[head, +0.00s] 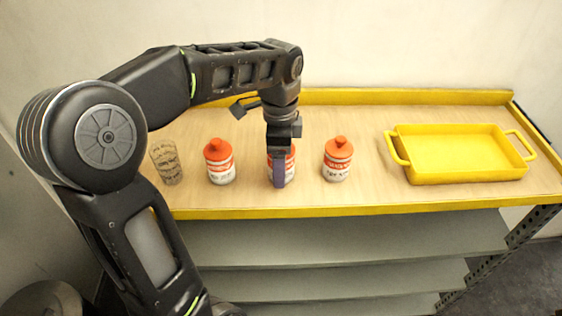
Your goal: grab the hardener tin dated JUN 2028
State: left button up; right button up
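Three similar tins with orange-red tops and white lower labels stand in a row on the wooden bench top: the left tin (219,162), the middle tin (290,166) and the right tin (338,159). Their label print is too small to read, so I cannot tell which is dated JUN 2028. My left gripper (279,170) points down at the middle tin and covers its top and centre. One purple-grey finger shows in front of this tin. I cannot tell whether the fingers touch or hold it. My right gripper is out of view.
A clear cup with dark markings (165,162) stands left of the tins, near my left arm. An empty yellow tray with two handles (465,177) sits at the right. The bench (370,118) has a yellow raised back edge and front edge, with grey shelves (350,239) below.

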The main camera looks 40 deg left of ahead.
pick_arm(q)
grip_shut()
dwell(0.6)
